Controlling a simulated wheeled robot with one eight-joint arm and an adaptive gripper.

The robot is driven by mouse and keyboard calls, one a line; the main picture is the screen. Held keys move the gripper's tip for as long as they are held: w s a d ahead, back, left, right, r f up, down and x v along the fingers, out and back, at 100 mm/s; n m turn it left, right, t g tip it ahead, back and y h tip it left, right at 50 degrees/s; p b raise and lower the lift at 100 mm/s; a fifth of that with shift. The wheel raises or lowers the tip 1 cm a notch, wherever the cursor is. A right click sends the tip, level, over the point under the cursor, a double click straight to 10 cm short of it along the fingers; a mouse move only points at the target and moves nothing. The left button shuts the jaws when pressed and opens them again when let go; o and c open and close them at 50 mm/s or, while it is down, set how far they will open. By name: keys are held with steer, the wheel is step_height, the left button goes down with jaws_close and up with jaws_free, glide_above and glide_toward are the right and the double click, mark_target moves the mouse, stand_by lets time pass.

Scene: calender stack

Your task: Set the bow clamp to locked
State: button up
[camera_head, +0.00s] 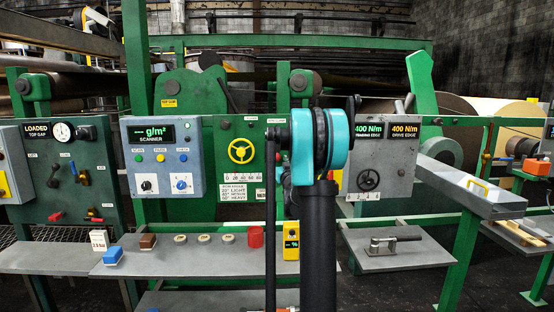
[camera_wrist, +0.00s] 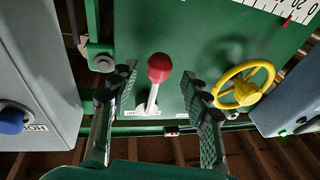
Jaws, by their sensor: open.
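A lever with a red ball knob (camera_wrist: 160,68) and a pale shaft stands on a green panel (camera_wrist: 206,30) in the wrist view. Small white labels lie at its foot, too small to read, so I cannot confirm that it is the bow clamp or tell its set position. My gripper (camera_wrist: 161,82) is open, with one dark finger on each side of the lever. The knob appears between the fingertips, with visible gaps on both sides. In the head view my arm covers this part of the panel, and the lever is hidden.
A yellow handwheel (camera_wrist: 243,86) sits close to the right finger; it also shows in the head view (camera_head: 241,151). A grey box with a blue knob (camera_wrist: 14,119) is at the left. A grey shelf (camera_head: 205,262) with several small items runs below the panels.

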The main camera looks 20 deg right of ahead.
steer(key=v, duration=0.8)
steer(key=shift+s, duration=0.1)
steer(key=s+a+f+g+y, duration=0.1)
steer(key=s+a+f+g, duration=0.3)
steer(key=s+a+f, duration=0.5)
steer(key=s+a+f+n+g, duration=0.1)
steer(key=s+a+f+g, duration=0.4)
steer(key=s, duration=0.6)
steer(key=s+a+f+g+y, duration=0.1)
steer(key=s+a+f+g, duration=0.4)
steer(key=s+f, duration=0.45)
steer(key=s+f+g, duration=0.2)
steer(key=s+f, duration=0.3)
steer(key=s, duration=0.6)
steer(key=shift+s+a+f, duration=0.2)
steer(key=shift+s+f, duration=0.05)
steer(key=shift+f, duration=0.05)
